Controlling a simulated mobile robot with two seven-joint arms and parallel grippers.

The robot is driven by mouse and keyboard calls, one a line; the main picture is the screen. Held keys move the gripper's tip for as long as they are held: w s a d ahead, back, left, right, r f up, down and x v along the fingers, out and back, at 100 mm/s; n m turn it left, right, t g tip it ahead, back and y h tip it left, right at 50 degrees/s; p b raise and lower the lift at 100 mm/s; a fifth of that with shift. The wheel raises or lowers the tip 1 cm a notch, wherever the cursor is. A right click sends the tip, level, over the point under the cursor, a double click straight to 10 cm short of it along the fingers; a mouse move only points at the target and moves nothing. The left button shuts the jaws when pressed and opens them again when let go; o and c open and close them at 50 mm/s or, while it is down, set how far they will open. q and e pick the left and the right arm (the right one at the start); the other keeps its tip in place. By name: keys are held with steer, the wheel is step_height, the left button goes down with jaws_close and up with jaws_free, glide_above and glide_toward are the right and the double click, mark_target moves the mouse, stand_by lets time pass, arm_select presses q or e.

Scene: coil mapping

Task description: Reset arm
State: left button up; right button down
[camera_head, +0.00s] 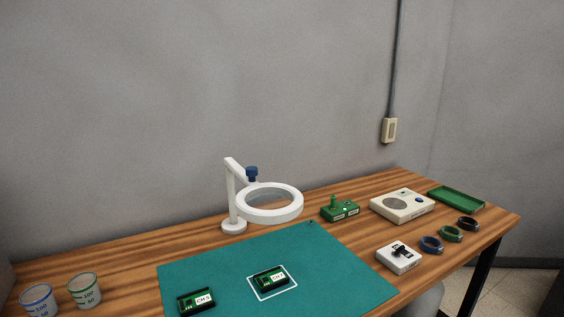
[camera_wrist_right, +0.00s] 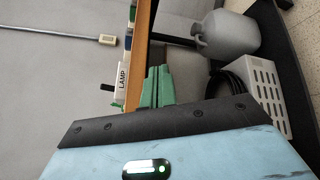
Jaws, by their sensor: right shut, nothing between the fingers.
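My right gripper (camera_wrist_right: 157,82) shows in the right wrist view as two green fingers side by side, shut with nothing between them. It appears beside the edge of the wooden table, apart from the things on it. Neither arm nor gripper shows in the head view. My left gripper is not in view.
The wooden table (camera_head: 130,268) bears a green mat (camera_head: 215,262) with two circuit modules, a ring magnifier (camera_head: 240,211), two cups, a switch box (camera_head: 399,258), three dark rings, a device (camera_head: 402,206) and a green tray (camera_head: 456,199). Below are a grey tank (camera_wrist_right: 228,38) and white crate (camera_wrist_right: 264,95).

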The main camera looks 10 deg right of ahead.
steer(key=s+a+f+g+y, duration=0.2)
steer(key=s+a+f+y, duration=0.2)
steer(key=s+f, duration=0.4)
steer(key=s+a+f+m+g+y, duration=0.1)
steer(key=s+a+f+m+y, duration=0.15)
steer(key=s+a, duration=0.4)
steer(key=s+a+f+m+g+y, duration=0.2)
steer(key=s+a+f+y, duration=0.15)
steer(key=s, duration=0.65)
steer(key=s+a+f+m+g+y, duration=0.1)
steer(key=s+a+f+m+y, duration=0.25)
steer(key=s, duration=0.45)
steer(key=a+m, duration=0.5)
steer(key=a, duration=0.7)
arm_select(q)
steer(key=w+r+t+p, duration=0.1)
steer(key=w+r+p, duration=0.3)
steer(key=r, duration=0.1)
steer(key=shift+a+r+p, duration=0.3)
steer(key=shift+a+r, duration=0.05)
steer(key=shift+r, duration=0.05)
arm_select(e)
steer(key=w+r+t, duration=0.2)
steer(key=w+r, duration=0.2)
steer(key=r, duration=0.2)
steer(key=shift+h, duration=0.35)
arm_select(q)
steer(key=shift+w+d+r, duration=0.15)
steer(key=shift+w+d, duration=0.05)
